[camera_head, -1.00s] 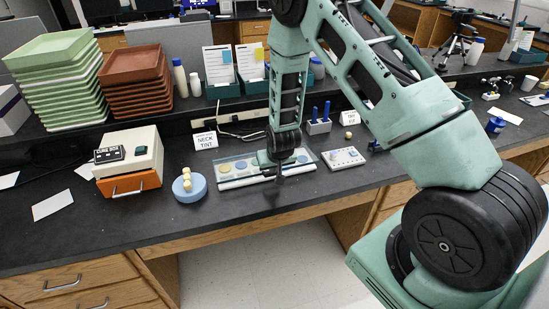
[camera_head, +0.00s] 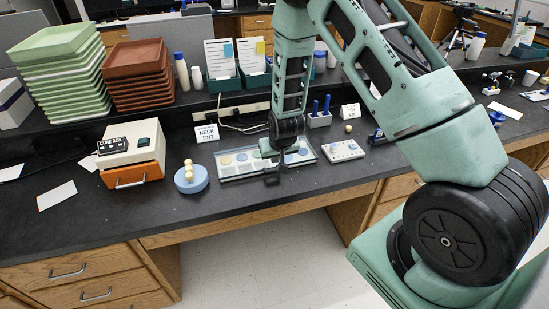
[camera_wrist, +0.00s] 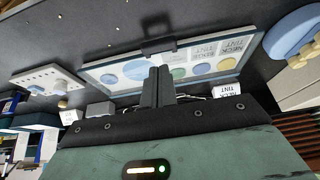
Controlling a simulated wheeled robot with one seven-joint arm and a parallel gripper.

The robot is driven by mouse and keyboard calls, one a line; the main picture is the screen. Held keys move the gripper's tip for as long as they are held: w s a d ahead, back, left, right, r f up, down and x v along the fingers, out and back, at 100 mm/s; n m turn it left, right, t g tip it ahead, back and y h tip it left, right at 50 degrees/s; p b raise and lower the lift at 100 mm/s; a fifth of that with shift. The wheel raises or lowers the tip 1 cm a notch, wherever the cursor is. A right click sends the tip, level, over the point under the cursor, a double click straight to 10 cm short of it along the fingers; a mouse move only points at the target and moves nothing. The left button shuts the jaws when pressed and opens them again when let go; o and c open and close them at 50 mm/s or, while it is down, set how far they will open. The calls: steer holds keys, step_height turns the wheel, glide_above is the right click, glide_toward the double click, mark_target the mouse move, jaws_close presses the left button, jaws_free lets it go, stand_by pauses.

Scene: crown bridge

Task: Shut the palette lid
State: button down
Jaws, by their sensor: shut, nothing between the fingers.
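The palette (camera_head: 229,175) is a flat, pale-framed tray on the dark bench, with round blue, tan and green colour patches. It fills the upper middle of the wrist view (camera_wrist: 98,82). Its lid (camera_wrist: 215,47) looks like a clear pane over the patches, with label text mirrored in it. I cannot tell whether the lid is fully seated. A dark tab (camera_wrist: 158,47) stands at the palette's long edge. My gripper (camera_wrist: 157,70) is shut and empty, its fingertips close to that tab. I cannot tell whether they touch. My arm hides part of the palette in the head view.
A blue round stand with pale balls (camera_head: 190,180) and an orange-white cure box (camera_head: 131,162) are left of the palette. A white board with knobs (camera_head: 344,151) sits close on its right. The NECK TINT card (camera_head: 206,133) stands behind. Bench in front is clear.

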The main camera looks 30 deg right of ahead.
steer(key=s+a+r+b, duration=0.1)
steer(key=s+r, duration=0.4)
steer(key=s, duration=0.1)
steer(key=shift+a+r, duration=0.4)
steer(key=s+a+r+n+g+y, duration=0.1)
steer(key=s+a+r+n, duration=0.1)
steer(key=s+a+r, duration=0.3)
steer(key=s+a+r+n+g+y, duration=0.1)
steer(key=s+a+r+n, duration=0.1)
steer(key=a, duration=0.5)
steer(key=s+a+r+n+y, duration=0.1)
steer(key=s+a+r, duration=0.25)
steer(key=a, duration=0.25)
steer(key=s+a+r+n+g, duration=0.1)
steer(key=s+r+n, duration=0.2)
steer(key=s, duration=0.4)
steer(key=s+a+r+n+g+h, duration=0.1)
steer(key=s+a+r+n, duration=0.1)
steer(key=s, duration=0.6)
steer(key=shift+s+a+r+n+g, duration=0.2)
steer(key=shift+s+r+n+g, duration=0.1)
steer(key=shift+r+n+g, duration=0.15)
